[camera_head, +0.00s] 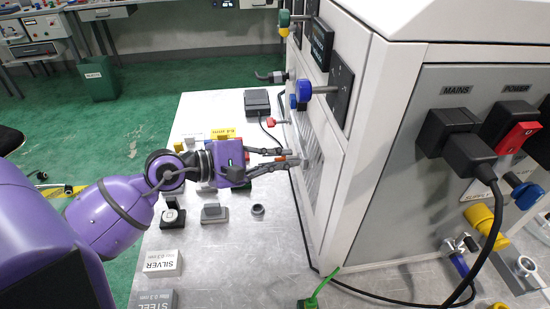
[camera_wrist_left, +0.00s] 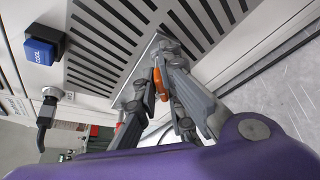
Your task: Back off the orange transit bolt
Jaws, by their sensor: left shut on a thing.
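The orange transit bolt (camera_wrist_left: 160,84) shows in the left wrist view between my left gripper's fingers, close to the slotted panel (camera_wrist_left: 110,40) of the white machine. In the head view, orange also shows at the fingertips of my left gripper (camera_head: 286,159), beside the machine's left side. My left gripper (camera_wrist_left: 158,78) is shut on the bolt. The fingers hide part of the bolt, so I cannot tell how far it sits in the panel. My right gripper is not in view.
The white machine (camera_head: 355,150) fills the right, with a blue knob (camera_head: 304,91) jutting out above my gripper. Blocks labelled SILVER (camera_head: 163,262) and STEEL (camera_head: 153,299), and a small dark ring (camera_head: 258,210), stand on the metal table (camera_head: 235,270). A black cable runs along the machine's foot.

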